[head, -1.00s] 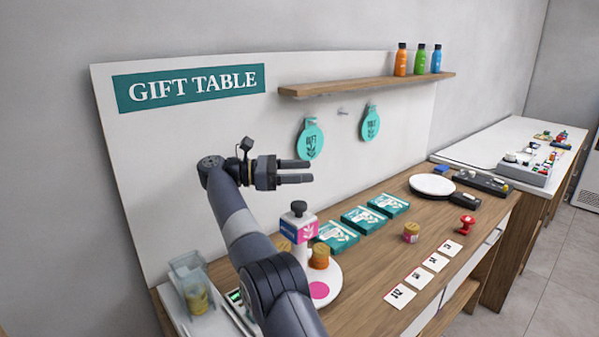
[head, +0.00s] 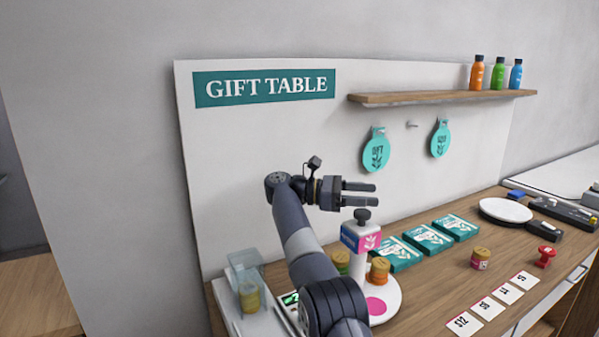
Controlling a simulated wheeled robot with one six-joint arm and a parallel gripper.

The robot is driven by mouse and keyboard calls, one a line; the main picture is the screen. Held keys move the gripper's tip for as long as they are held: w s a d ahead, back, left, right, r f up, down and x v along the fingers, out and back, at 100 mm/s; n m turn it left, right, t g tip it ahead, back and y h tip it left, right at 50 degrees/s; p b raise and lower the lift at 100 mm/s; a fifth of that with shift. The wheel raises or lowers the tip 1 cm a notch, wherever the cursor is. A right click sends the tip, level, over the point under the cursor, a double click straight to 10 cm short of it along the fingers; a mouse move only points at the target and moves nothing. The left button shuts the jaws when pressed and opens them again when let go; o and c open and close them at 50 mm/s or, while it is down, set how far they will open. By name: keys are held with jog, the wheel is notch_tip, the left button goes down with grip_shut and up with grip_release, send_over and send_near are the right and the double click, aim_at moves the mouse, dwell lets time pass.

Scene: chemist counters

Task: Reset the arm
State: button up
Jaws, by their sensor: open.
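My gripper (head: 372,194) is raised in front of the white back panel, above the left part of the gift table. Its two fingers point right and stand apart with nothing between them. Just below the fingers is a dispenser or stamp stand (head: 361,240) with a dark knob and a pink and blue box, on a round white base. It looks apart from the fingers. My arm hides part of the table's left end.
Jars (head: 379,271), teal boxes (head: 429,239), price cards (head: 492,308), a red stamp (head: 544,257) and a white round plate (head: 505,211) are on the table. Teal tags (head: 376,150) hang on the panel under a shelf (head: 443,97) with bottles. A clear container (head: 246,282) stands at left.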

aim_at(362, 211)
jog(key=shift+f+b, duration=2.5)
jog(key=shift+f, duration=0.4)
notch_tip(362, 211, up, 10)
jog(key=p, duration=1)
jog(key=shift+r, duration=0.1)
notch_tip(362, 211, down, 10)
jog(key=b, duration=1)
jog(key=shift+f, duration=0.25)
jog(key=shift+w+r+t, duration=0.1)
jog(key=shift+r+t, duration=0.15)
jog(key=shift+t, duration=0.05)
jog(key=shift+n+t, duration=0.3)
jog(key=shift+n, duration=0.1)
jog(key=shift+f+n+t+b, duration=0.1)
jog(key=shift+n+t+b, duration=0.3)
jog(key=shift+t+b, duration=0.25)
